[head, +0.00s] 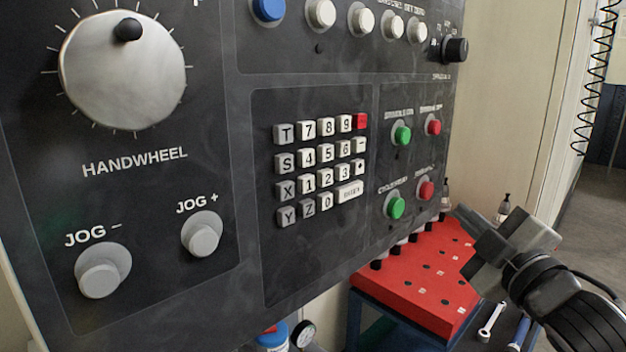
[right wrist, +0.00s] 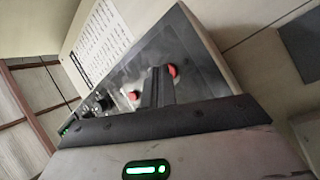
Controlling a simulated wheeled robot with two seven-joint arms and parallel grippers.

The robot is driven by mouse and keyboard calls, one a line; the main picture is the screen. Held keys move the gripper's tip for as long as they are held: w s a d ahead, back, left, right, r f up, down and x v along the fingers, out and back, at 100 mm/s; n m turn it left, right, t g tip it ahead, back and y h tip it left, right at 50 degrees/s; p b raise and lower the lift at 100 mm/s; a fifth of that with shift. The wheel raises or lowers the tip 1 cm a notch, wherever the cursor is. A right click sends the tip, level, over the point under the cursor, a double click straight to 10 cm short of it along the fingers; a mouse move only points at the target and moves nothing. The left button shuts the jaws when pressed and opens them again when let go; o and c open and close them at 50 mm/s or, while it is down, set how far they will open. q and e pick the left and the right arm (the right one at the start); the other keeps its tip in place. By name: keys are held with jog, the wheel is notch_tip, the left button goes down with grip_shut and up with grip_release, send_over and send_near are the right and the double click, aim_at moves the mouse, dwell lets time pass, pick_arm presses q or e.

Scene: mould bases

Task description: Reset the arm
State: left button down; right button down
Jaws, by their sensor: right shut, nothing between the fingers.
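My right arm comes in at the lower right of the head view. Its gripper (head: 464,215) is shut and empty, with its fingers pointing left toward the lower right edge of the dark control panel (head: 225,180). It is in front of the red tool block and apart from the panel's buttons as far as I can see. In the right wrist view the closed fingers (right wrist: 157,88) show against the tilted panel (right wrist: 190,60), between two red buttons. My left gripper is not in view.
The panel carries a handwheel (head: 123,70), a keypad (head: 335,187), green and red buttons and jog buttons. Below it, a red tool block (head: 425,290) stands on a blue cart. A wrench (head: 491,321) lies beside the block. A coiled cable (head: 597,75) hangs at upper right, above open floor.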

jog(key=s+a+f+m+g, duration=0.2)
jog(key=s+a+f+m, duration=0.1)
jog(key=f, duration=0.9)
jog(key=s+a+f+m+g, duration=0.2)
jog(key=s+f+m+g, duration=0.15)
jog(key=f, duration=0.85)
jog(key=s+a+f+m+g, duration=0.1)
jog(key=s+a+f+m, duration=0.1)
jog(key=s+f, duration=0.4)
jog(key=s+a+f+m+g, duration=0.2)
jog(key=s+a+f+m, duration=0.1)
jog(key=s+f, duration=0.4)
jog(key=shift+s+f, duration=0.15)
jog(key=shift+s, duration=0.35)
jog(key=shift+m, duration=0.25)
